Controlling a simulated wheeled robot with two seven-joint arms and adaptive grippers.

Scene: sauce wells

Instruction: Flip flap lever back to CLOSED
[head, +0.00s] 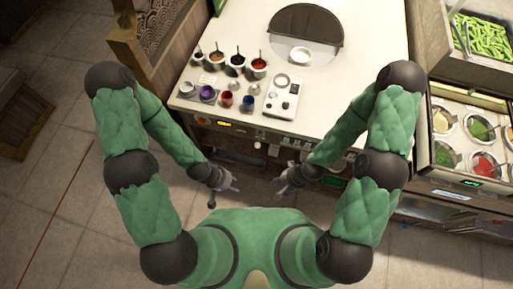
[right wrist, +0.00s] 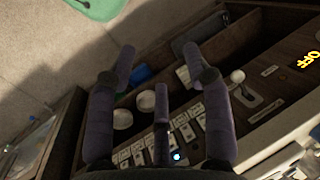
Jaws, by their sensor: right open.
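A small lever with a round white knob (right wrist: 238,76) stands on a pale slotted plate (right wrist: 247,97) on the dark front panel in the right wrist view. I cannot read the labels beside it. My right gripper (right wrist: 159,62) is open and empty, its purple fingers spread to the left of the lever and not touching it. In the head view the right gripper (head: 284,178) hangs in front of the counter's front edge. My left gripper (head: 229,183) is also in front of the counter, further left; its fingers are too small to judge.
An orange OFF display (right wrist: 307,60) is on the panel right of the lever. A row of labelled switches (right wrist: 190,134) and white round dishes (right wrist: 122,118) lie near the fingers. The white counter (head: 352,80) carries sauce pots (head: 237,62), coloured cups (head: 227,99) and a control box (head: 283,97).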

